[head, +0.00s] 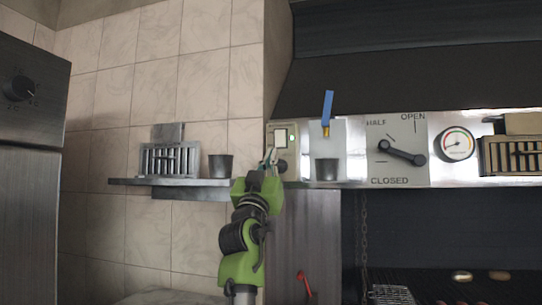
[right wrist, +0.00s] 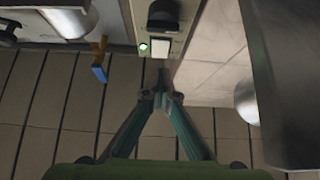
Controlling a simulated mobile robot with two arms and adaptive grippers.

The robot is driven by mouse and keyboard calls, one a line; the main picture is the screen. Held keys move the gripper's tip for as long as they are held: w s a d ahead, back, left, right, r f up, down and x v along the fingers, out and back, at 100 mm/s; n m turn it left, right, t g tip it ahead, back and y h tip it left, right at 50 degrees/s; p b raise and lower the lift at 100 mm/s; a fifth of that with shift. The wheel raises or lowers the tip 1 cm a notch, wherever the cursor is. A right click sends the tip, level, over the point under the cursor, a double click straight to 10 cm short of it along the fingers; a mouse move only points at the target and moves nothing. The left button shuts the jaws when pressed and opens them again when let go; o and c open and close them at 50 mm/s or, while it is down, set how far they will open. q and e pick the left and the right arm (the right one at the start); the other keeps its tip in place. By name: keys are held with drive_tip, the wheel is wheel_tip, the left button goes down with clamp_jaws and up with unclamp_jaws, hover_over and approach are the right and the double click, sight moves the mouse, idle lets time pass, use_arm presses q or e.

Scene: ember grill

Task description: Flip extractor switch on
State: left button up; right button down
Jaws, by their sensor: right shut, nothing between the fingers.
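The extractor switch is a pale rocker (head: 280,138) on a cream panel (head: 292,157) on the wall end of the hood. A small green lamp (head: 292,138) beside it is lit. The rocker (right wrist: 163,48) and lit lamp (right wrist: 143,46) also show in the right wrist view. My right gripper (head: 269,155) is shut and empty, its tips just below and left of the rocker. In the right wrist view its fingertips (right wrist: 162,92) meet close to the panel's edge. I cannot tell whether they touch it. My left gripper is not in view.
A black knob (right wrist: 163,14) sits on the same panel. Right of it are a blue lever (head: 328,105), a damper handle (head: 402,153) marked HALF, OPEN and CLOSED, and a gauge (head: 457,144). A shelf (head: 130,182) with a dark cup (head: 220,166) lies left of my gripper.

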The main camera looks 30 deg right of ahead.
use_arm(q)
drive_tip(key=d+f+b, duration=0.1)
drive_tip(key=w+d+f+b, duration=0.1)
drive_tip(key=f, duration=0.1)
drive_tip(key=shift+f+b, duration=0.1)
drive_tip(key=shift+b, duration=0.2)
use_arm(e)
wheel_tip(320, 180, down, 6)
drive_tip(key=s+a, duration=0.2)
drive_tip(key=shift+a, duration=0.15)
drive_tip(key=shift+s+a+r, duration=0.1)
drive_tip(key=shift+s, duration=0.05)
